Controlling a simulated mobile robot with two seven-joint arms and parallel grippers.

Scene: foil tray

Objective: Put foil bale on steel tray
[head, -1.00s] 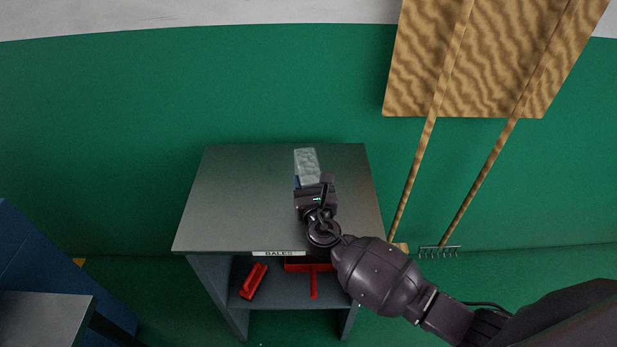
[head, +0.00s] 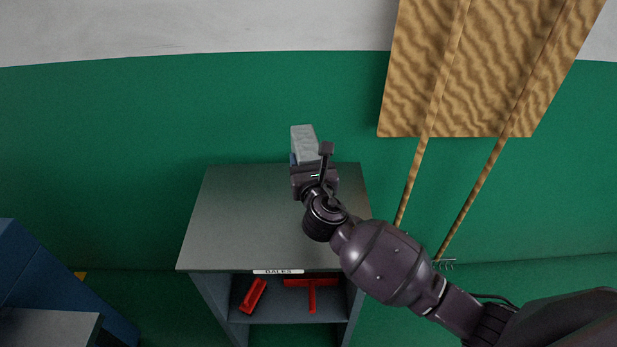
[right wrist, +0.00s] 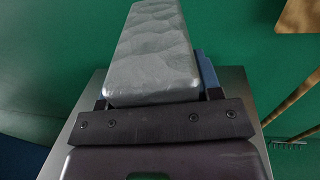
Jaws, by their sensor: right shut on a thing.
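The foil bale (head: 304,142) is a silver, crumpled-looking block. My right gripper (head: 307,164) is shut on its near end and holds it over the far edge of the bale stand, apart from the top. In the right wrist view the bale (right wrist: 152,52) sticks out ahead of the gripper, with a blue part, seemingly a finger pad, along its right side. No thing is clearly a steel tray; a grey flat surface (head: 45,330) is cut off at the lower left, and I cannot tell whether it belongs to one. My left gripper is out of view.
The bale stand (head: 245,220) has a bare grey top, a "BALES" label and red items (head: 310,284) on its shelf. A blue unit (head: 50,270) stands at the lower left. A wood-patterned board (head: 460,70) and long handles are at the right.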

